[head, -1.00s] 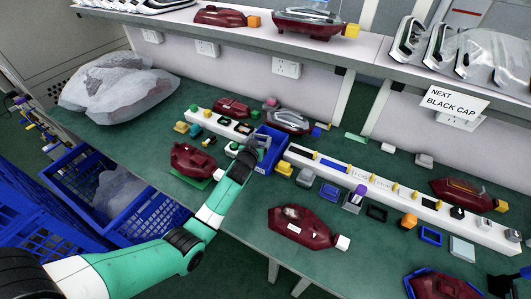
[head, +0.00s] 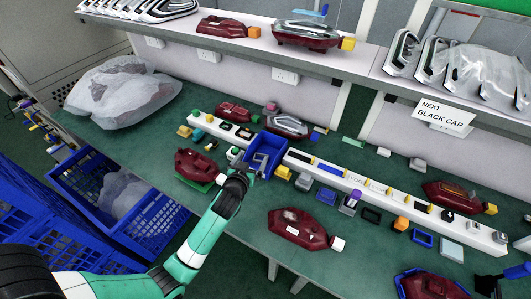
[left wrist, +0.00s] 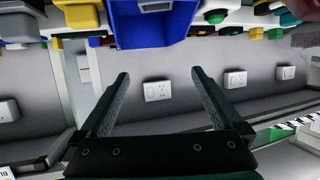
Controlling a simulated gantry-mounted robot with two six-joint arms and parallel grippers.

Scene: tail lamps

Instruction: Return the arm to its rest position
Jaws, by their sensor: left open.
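My left gripper (head: 246,166) is in the middle of the head view, at the near left side of the blue bin (head: 280,146) on the workbench. In the left wrist view the two dark fingers of the gripper (left wrist: 160,73) are spread apart with nothing between them. That picture is upside down, and the blue bin (left wrist: 150,28) is at its top, beyond the fingertips. My left arm reaches in from the lower left over the bench's front edge.
Dark red lamps lie around the arm: one on a green pad (head: 194,165) to the left, another (head: 297,228) to the right. A white rail (head: 335,172) with small parts runs along the bench. Blue crates (head: 120,200) stand lower left. A shelf hangs above.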

